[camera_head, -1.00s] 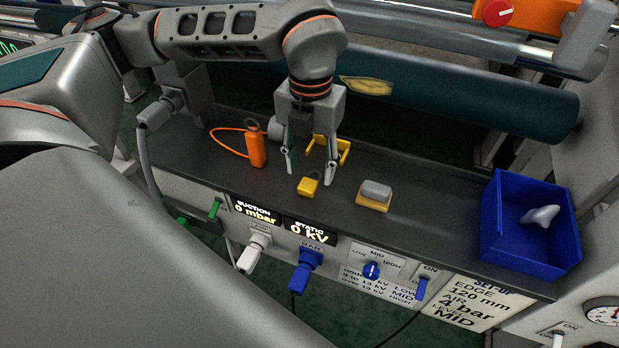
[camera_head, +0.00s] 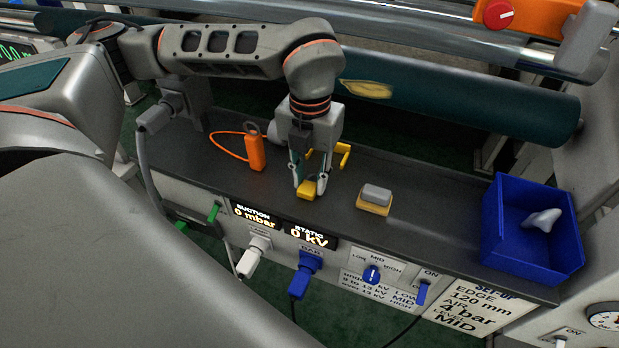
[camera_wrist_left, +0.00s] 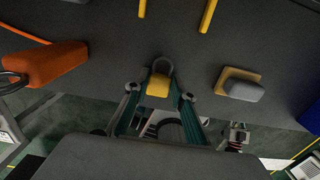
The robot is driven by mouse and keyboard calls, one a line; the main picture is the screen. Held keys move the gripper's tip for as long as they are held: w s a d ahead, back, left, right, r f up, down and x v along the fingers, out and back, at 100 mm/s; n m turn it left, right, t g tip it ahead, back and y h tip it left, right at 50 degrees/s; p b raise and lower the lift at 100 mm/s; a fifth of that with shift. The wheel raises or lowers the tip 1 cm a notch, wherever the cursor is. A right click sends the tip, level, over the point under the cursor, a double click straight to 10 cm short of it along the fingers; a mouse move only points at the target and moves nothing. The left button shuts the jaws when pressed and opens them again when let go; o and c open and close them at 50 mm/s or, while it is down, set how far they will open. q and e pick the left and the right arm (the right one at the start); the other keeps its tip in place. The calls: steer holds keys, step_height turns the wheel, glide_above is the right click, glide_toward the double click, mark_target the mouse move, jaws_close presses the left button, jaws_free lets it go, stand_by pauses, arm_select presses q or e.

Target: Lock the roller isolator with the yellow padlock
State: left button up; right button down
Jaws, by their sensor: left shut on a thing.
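The yellow padlock (camera_head: 307,190) lies on the dark bench top near its front edge. My left gripper (camera_head: 309,188) reaches down from above and is shut on it. In the left wrist view the padlock (camera_wrist_left: 158,86) sits between the two fingertips (camera_wrist_left: 160,92), its grey shackle pointing away from the gripper. The orange body with the red rotary switch (camera_head: 498,12), which looks like the roller isolator, is at the top right above the rollers. My right gripper does not show.
An orange tool with a looped cord (camera_head: 256,152) stands left of the gripper. A yellow bracket (camera_head: 342,155) is behind it. A grey-and-yellow block (camera_head: 375,198) lies to the right. A blue bin (camera_head: 503,235) with a pale object is at the bench's right end. Dark green rollers (camera_head: 470,108) run behind.

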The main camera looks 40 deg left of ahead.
mark_target(310, 184)
arm_select(q)
step_height(310, 184, up, 20)
steer(key=p, duration=0.2)
steer(key=shift+f, duration=0.1)
stand_by(0.8)
steer(key=o, duration=0.5)
steer(key=c, duration=0.5)
steer(key=shift+s+d, duration=0.1)
